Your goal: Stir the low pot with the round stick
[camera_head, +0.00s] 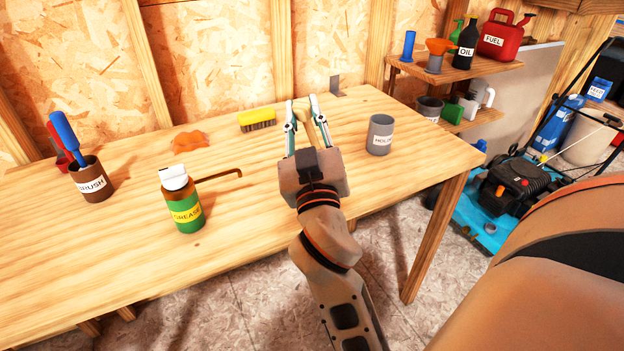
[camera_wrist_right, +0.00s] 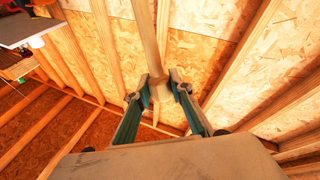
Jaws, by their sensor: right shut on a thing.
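My right gripper (camera_head: 305,108) is shut on a pale wooden round stick (camera_head: 303,116) above the back of the bench. In the right wrist view the stick (camera_wrist_right: 147,35) stands between the two fingers (camera_wrist_right: 160,88) and runs up out of the picture. Its other end is hidden by the gripper. A grey cup (camera_head: 381,146) with a partly readable label stands to the right of the gripper. A dark grey pot (camera_head: 429,106) is on the lower side shelf. I cannot tell which is the low pot. My left gripper is not in view.
The workbench (camera_head: 255,225) holds a green grease bottle (camera_head: 187,215), a brown brush cup (camera_head: 93,190), a bent brown rod (camera_head: 222,174), a yellow brush (camera_head: 257,125) and an orange piece (camera_head: 190,140). A blue mower (camera_head: 500,195) stands at the right. The bench's front middle is clear.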

